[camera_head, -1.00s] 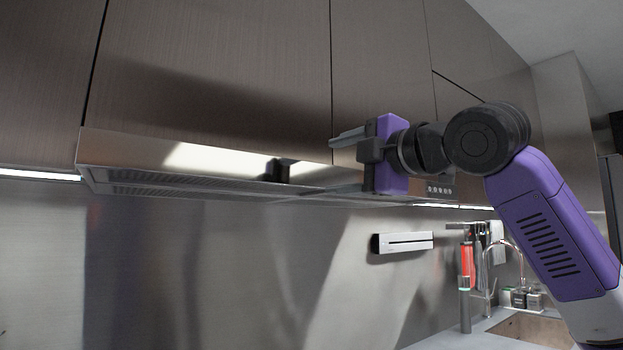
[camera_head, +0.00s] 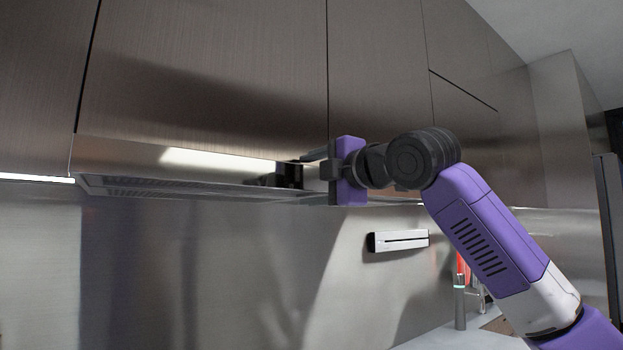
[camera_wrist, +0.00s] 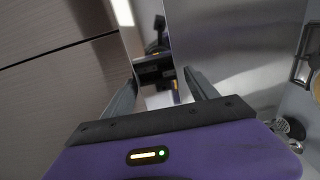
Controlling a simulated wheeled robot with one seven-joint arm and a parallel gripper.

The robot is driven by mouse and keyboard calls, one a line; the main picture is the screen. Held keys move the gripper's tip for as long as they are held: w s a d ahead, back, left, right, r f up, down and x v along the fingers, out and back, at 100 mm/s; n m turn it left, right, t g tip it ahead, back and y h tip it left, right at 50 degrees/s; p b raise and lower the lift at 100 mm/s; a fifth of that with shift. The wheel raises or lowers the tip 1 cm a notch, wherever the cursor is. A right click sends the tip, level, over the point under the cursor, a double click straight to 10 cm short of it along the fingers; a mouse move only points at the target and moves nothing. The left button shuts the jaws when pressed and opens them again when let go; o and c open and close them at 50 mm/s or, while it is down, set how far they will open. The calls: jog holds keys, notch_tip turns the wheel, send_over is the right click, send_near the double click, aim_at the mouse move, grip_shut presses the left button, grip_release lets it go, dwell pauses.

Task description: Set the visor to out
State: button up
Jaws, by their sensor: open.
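The visor (camera_head: 130,155) is the long, slim steel panel of the range hood under the cabinets in the head view. Its slatted underside shows as a thin band below. How far it stands out is hard to tell. My gripper (camera_head: 308,156) is near its right part, fingers pointing left toward the front. In the wrist view my gripper (camera_wrist: 161,68) is open with nothing between its fingers. Beyond them is the visor's shiny front strip (camera_wrist: 147,25), with my gripper's dark reflection in it. The fingers appear either side of this strip; contact cannot be told.
Cabinet doors (camera_head: 210,70) rise directly above the hood. Below, a white wall rack (camera_head: 400,240) hangs on the steel backsplash (camera_head: 230,270). Utensils and a counter (camera_head: 440,338) are at lower right. The space below the hood at left is clear.

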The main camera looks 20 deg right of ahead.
grip_shut()
jog(key=b+v, duration=0.2)
jog(key=v, duration=1.3)
jog(key=shift+s, duration=0.15)
jog(key=shift+d, duration=0.1)
grip_release()
jog(key=shift+s, duration=0.1)
jog(key=b+v, duration=0.1)
jog(key=v, duration=0.7)
